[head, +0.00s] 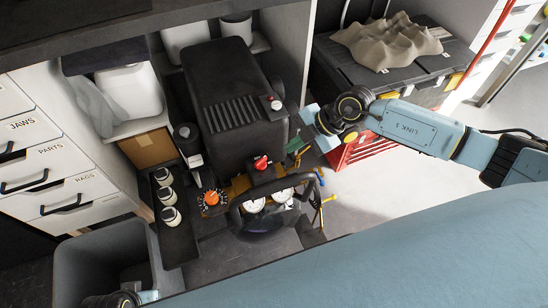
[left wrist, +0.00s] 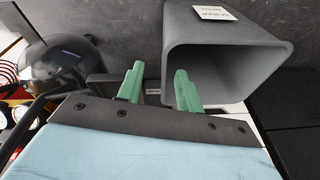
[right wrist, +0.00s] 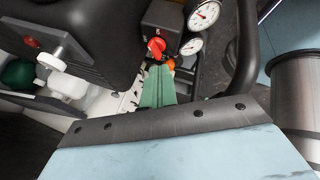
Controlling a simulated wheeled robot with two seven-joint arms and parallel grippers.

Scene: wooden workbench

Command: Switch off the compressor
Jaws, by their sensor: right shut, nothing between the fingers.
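The compressor (head: 235,120) is a large black housing with a slotted top, standing between the cabinets. A red knob (head: 261,162) sits on its front above two round white gauges (head: 255,204). In the right wrist view the red knob (right wrist: 156,44) is on a dark box beside the gauges (right wrist: 204,15). My right gripper (right wrist: 158,68) is shut and empty, its green fingertips pointing at the knob. In the head view it is to the right of the knob, apart from it. My left gripper (left wrist: 157,78) is open and empty near a grey bin (left wrist: 225,60); its fingers are hidden from the head view.
A dark tray (head: 178,240) with several small jars stands left. Pale floor (head: 370,195) is free at right.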

